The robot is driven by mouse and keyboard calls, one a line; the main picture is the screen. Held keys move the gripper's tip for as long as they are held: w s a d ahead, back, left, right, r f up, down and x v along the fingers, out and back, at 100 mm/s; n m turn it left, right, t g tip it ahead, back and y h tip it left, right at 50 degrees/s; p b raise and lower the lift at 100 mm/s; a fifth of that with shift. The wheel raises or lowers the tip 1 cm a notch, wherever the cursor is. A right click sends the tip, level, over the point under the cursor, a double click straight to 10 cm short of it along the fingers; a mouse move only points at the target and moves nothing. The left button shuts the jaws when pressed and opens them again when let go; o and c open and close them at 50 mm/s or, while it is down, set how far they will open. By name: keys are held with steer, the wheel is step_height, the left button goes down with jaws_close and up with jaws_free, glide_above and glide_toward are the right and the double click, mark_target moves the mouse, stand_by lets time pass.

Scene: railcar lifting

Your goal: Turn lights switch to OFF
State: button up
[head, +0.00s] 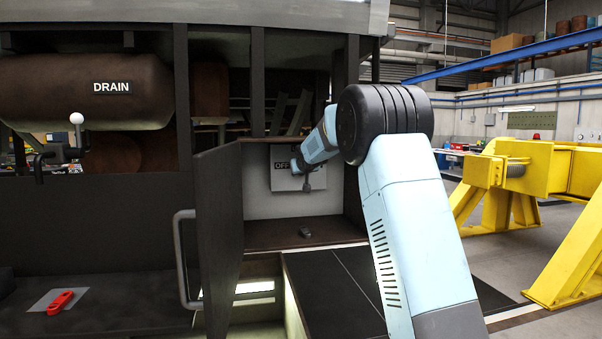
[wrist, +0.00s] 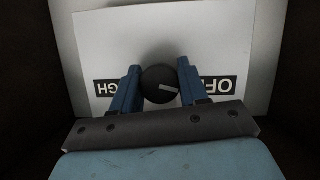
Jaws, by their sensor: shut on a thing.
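The lights switch is a round black knob (wrist: 157,78) with a pale pointer line, on a white panel (wrist: 200,30). In the wrist view the line points to the right and slightly down, towards a black label (wrist: 236,86) that is partly covered. Another label (wrist: 104,88) is on the left, partly hidden by a finger. My gripper (wrist: 157,88) is shut on the knob, with one blue finger on each side. In the head view the panel (head: 281,179) stands inside an open cabinet, with OFF legible on its left part; my gripper (head: 307,180) hides the knob.
The cabinet door (head: 219,235) stands open on the left, with a grey handle (head: 183,260). A small dark object (head: 305,232) lies on the cabinet floor. A red object (head: 60,302) lies at the lower left. A yellow frame (head: 510,175) stands on the right.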

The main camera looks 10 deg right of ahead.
steer(key=shift+a+f+n+h, duration=0.1)
steer(key=shift+f+n+h, duration=0.3)
steer(key=shift+f+n, duration=0.25)
steer(key=shift+a+r, duration=0.1)
steer(key=shift+r, duration=0.15)
stand_by(0.8)
steer(key=o, duration=0.7)
steer(key=shift+o, duration=1.4)
steer(key=shift+r, duration=0.15)
steer(key=v, duration=1.3)
steer(key=shift+s, duration=0.3)
